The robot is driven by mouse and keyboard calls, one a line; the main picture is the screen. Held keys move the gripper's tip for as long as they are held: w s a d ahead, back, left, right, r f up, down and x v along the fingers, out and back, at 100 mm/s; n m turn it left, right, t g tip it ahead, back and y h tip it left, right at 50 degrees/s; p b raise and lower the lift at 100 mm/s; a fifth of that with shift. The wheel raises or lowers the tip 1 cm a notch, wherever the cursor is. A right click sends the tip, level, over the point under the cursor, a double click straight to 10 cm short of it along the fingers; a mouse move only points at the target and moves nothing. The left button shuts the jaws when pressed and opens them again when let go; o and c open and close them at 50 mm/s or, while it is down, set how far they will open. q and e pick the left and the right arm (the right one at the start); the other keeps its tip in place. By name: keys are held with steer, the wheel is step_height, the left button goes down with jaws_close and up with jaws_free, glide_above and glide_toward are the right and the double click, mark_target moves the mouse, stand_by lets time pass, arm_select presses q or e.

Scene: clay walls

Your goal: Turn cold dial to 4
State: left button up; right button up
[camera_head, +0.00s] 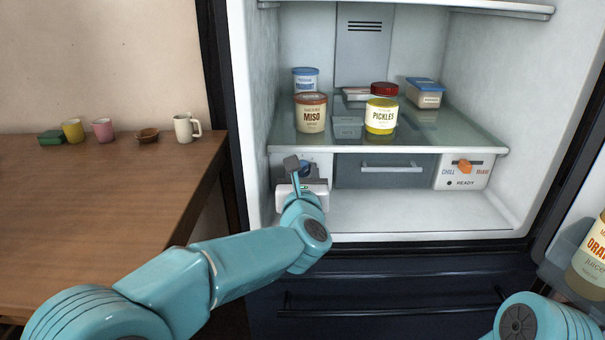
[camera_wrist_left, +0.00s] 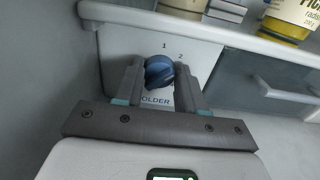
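The cold dial (camera_wrist_left: 160,72) is a round blue knob on a white panel (camera_wrist_left: 118,38) under the fridge shelf. The numbers 1 and 2 show above it, and part of the word "COLDER" shows below. Other numbers and the dial's pointer cannot be made out. My left gripper (camera_wrist_left: 160,80) has one finger on each side of the dial, very close to its sides. Whether the fingers press on it cannot be told. In the head view my left gripper (camera_head: 298,170) covers most of the dial (camera_head: 306,170). My right gripper is out of view.
Above, a glass shelf (camera_head: 400,149) holds a miso tub (camera_head: 311,116), a pickles jar (camera_head: 381,116) and other containers. A wooden counter (camera_head: 90,190) with cups is at left. The fridge floor (camera_head: 420,212) is clear.

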arm_select(q)
steer(key=shift+m, duration=0.3)
steer(key=m, duration=0.3)
steer(key=shift+b, duration=0.3)
steer(key=m, duration=0.4)
steer(key=shift+d, duration=0.1)
steer(key=m+p, duration=0.1)
steer(key=m, duration=0.3)
steer(key=shift+m+p, duration=0.3)
steer(key=m+p, duration=0.2)
steer(key=m, duration=0.3)
steer(key=shift+f, duration=0.1)
steer(key=shift+m, duration=0.4)
steer(key=o, duration=1)
steer(key=shift+o, duration=0.2)
